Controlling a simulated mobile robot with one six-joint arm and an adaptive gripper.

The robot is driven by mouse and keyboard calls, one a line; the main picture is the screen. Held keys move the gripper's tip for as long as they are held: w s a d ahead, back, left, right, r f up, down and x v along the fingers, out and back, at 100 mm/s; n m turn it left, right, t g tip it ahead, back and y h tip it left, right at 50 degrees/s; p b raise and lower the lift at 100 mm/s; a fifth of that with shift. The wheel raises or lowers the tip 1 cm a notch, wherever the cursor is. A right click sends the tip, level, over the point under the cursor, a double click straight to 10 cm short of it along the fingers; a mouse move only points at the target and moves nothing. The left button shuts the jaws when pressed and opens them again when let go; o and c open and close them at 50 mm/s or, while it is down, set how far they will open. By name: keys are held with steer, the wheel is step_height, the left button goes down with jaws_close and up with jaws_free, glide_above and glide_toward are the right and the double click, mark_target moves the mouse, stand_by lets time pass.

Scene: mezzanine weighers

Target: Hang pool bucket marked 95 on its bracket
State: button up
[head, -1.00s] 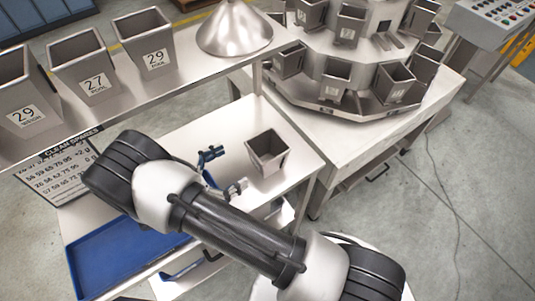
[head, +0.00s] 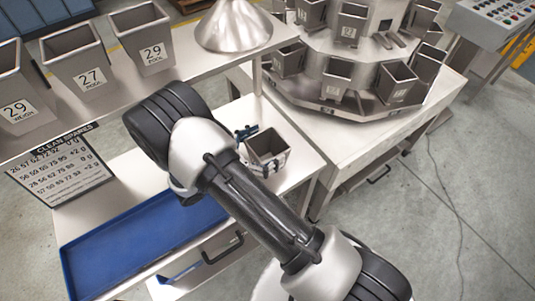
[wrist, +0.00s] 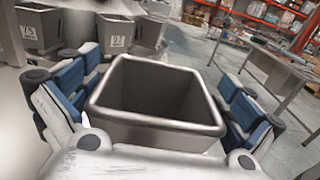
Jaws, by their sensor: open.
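A grey open-topped metal bucket (head: 267,146) stands upright on the steel bench below the shelf, to the left of the weigher. Its number does not show in either view. My gripper (head: 264,150) is at the bucket, partly hidden behind my arm. In the wrist view the bucket (wrist: 157,95) sits between the two blue-padded fingers, which are spread on either side with gaps; the gripper is open. The weigher (head: 345,55) carries several hung buckets in two tiers. A bare bracket with prongs (head: 383,41) shows on its upper tier, its number unreadable.
Buckets marked 29 (head: 154,50) and 27 (head: 93,80) and another 29 (head: 20,108) stand on the shelf beside a metal cone (head: 233,28). A blue tray (head: 150,245) and a number board (head: 60,165) are on the bench. A control panel (head: 497,18) is at upper right.

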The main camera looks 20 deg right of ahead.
steer(key=shift+c, duration=0.4)
steer(key=shift+r, duration=0.1)
steer(key=c, duration=1.3)
